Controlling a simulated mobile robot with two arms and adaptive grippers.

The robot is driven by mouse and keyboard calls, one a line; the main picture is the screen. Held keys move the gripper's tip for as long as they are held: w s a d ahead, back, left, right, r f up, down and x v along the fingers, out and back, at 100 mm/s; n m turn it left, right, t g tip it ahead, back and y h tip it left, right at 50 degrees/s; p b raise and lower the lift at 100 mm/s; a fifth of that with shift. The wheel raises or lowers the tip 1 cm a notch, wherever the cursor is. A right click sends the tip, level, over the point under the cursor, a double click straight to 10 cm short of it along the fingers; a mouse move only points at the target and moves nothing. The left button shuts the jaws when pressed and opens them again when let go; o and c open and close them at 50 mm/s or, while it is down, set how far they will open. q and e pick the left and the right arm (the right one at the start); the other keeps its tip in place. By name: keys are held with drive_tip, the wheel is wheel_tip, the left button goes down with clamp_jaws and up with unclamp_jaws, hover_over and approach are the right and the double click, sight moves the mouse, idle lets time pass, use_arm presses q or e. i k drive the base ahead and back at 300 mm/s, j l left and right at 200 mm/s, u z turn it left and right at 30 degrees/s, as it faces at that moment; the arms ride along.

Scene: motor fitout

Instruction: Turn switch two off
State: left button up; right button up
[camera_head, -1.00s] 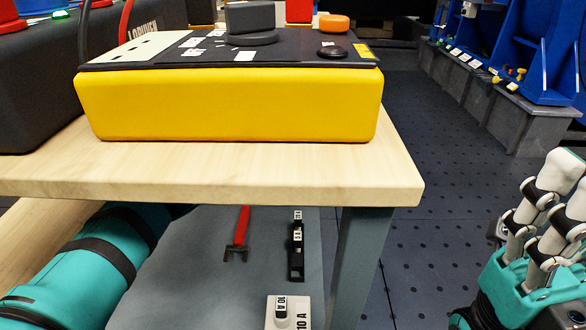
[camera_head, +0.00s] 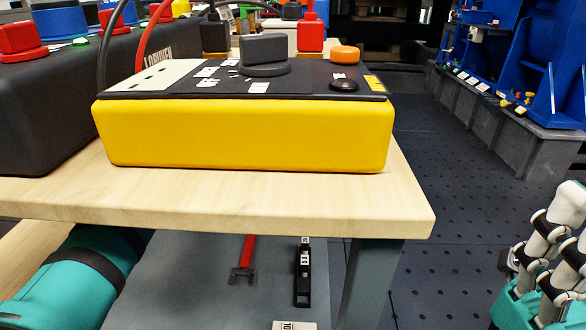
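A yellow box (camera_head: 245,135) with a dark top panel sits on the wooden table. A large dark grey rotary knob (camera_head: 264,52) stands on its top, with white labels around its base. A round black button (camera_head: 343,85) is near the panel's right front corner. No label reading "switch two" is legible, so I cannot tell which control it is. My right gripper (camera_head: 548,255) is at the lower right, off the table and away from the box; its finger opening is not clear. My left arm (camera_head: 70,275) passes under the tabletop at lower left; its gripper is hidden.
A dark box (camera_head: 40,110) with red, blue and green buttons stands left of the yellow box, with cables between them. The wooden tabletop (camera_head: 250,205) has a bare front strip. A lower shelf (camera_head: 200,290) holds a red tool (camera_head: 244,262) and a black part (camera_head: 303,275).

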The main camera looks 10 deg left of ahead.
sight(104, 16)
drive_tip(key=k, duration=1.5)
